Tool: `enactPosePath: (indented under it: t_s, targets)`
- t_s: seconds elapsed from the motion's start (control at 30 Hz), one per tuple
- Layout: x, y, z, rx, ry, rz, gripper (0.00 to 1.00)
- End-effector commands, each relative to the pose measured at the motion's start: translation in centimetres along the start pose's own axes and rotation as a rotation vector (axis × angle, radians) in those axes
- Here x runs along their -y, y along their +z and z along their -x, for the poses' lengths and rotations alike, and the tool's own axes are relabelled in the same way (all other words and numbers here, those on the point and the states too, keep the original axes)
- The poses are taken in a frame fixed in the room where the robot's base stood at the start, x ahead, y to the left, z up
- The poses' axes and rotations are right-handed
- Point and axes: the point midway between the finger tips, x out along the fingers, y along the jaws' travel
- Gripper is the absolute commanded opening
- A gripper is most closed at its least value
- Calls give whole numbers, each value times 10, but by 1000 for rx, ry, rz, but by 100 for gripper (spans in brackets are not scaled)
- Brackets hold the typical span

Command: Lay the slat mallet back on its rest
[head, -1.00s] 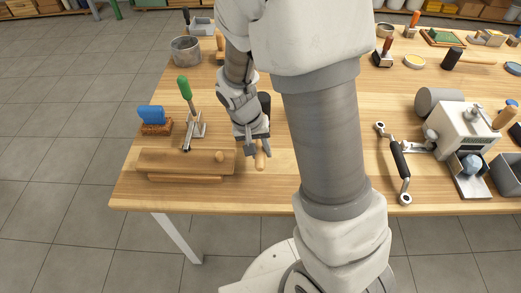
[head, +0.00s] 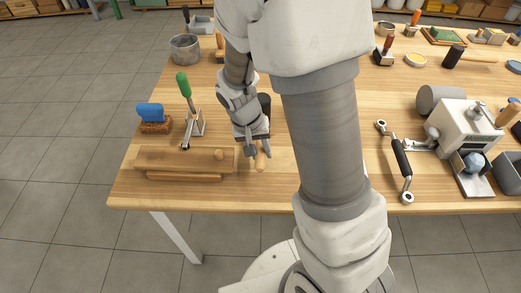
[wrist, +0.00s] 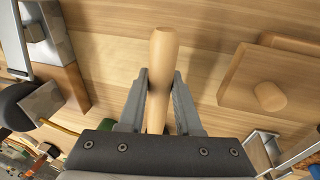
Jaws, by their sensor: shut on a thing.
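My gripper (head: 259,146) is shut on the wooden handle (head: 261,162) of a tool, which I take to be the slat mallet. In the wrist view the pale round handle (wrist: 161,60) stands between both fingers (wrist: 160,95), its free end pointing away from my palm. The tool's head is hidden behind my gripper. A dark rounded thing (head: 265,103) shows just beyond my wrist in the head view; I cannot tell if it belongs to the tool. I cannot make out the mallet's rest with certainty.
A wooden board with a round peg (head: 219,155) lies just left of my gripper. A black-gripped crank (head: 402,160) and a machine (head: 465,128) stand right. My arm hides the middle.

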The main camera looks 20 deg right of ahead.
Motion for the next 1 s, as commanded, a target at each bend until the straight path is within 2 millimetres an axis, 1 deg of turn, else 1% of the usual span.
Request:
enactPosePath:
  t_s: [0.3,0.33,0.5,0.8,0.87,1.0]
  targets:
    - [2,0,-6,-2,-1,-1,0]
    - [1,0,-5,-2,-1,-1,38]
    - [1,0,-5,-1,-1,-1,68]
    - [1,1,-5,2,1,1,68]
    - [1,1,-2,1,0,1,68]
    - [1,0,10,0,0,1,68]
